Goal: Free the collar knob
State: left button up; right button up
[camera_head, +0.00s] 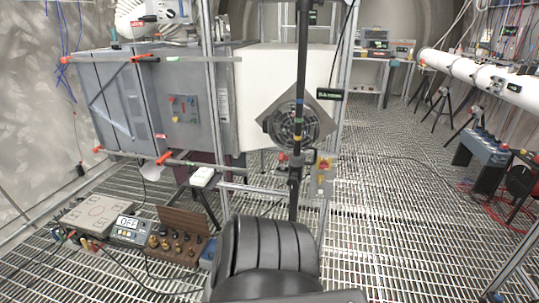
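A dark vertical pole (301,75) stands in front of the white panel, near the centre of the view. It carries coloured bands and dark fittings. A dark collar-like fitting (295,172) sits low on it, with a small red part (282,157) close to its left side. I cannot tell for sure which part is the collar knob, or whether anything clamps or blocks it. Neither my left nor my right gripper is in view.
A large grey cabinet (185,101) stands left, with orange-tipped rods. A round fan (292,122) is behind the pole. Instruments and a brown board (184,218) lie on the grating, lower left. A black ribbed shape fills the bottom centre. The right-centre grating (400,215) is largely open.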

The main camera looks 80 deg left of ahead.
aim_at(282, 157)
jog(key=k, duration=1.2)
jog(key=u, duration=1.95)
jog(key=i, duration=0.5)
jog(key=z, duration=0.1)
